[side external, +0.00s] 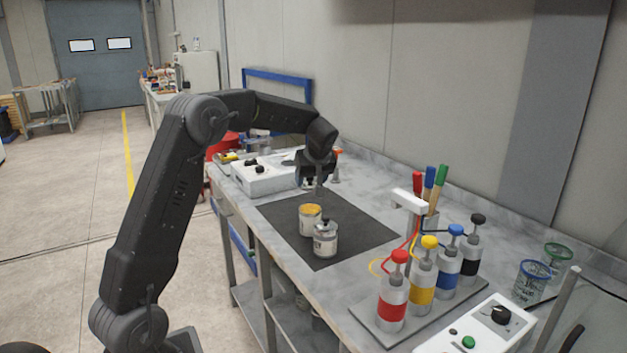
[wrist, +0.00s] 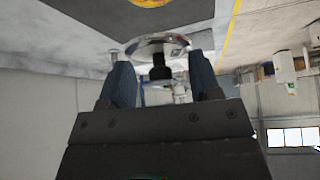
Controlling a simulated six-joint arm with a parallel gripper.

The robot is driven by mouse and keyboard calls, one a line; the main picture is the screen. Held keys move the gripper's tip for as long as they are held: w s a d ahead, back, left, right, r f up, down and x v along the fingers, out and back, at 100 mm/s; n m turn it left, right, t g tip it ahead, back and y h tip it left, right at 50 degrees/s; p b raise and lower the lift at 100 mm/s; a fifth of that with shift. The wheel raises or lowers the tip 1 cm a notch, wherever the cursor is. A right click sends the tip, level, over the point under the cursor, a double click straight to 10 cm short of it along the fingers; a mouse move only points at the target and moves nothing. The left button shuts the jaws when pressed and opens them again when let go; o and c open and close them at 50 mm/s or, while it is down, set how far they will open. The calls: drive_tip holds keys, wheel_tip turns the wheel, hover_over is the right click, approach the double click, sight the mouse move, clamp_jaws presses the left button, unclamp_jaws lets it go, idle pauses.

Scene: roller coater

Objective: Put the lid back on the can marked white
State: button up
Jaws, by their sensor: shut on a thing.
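My gripper (side external: 318,186) is above the dark mat, beyond the two cans. In the wrist view its blue fingers (wrist: 160,78) are shut on the black knob of a shiny round lid (wrist: 148,44). An open can (side external: 310,220) with a yellow-orange top stands on the mat. A second can (side external: 325,241) stands just in front of it, with a grey top and a dark knob-like spot. The label writing is too small to read. A yellow round patch, likely the open can's top, shows at the wrist view's upper edge (wrist: 152,3).
The dark mat (side external: 355,232) is clear right of the cans. A white control box (side external: 262,177) stands at the bench's far end. Several colour-capped bottles (side external: 422,290) stand on a tray at right, with brushes (side external: 430,190) behind. Wire cups (side external: 530,280) stand farther right.

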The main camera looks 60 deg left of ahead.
drive_tip(key=shift+f, duration=3.15)
drive_tip(key=shift+f, duration=0.15)
drive_tip(key=o, duration=1)
drive_tip(key=shift+o, duration=0.3)
drive_tip(key=shift+o, duration=0.8)
drive_tip(key=shift+r, duration=3.5)
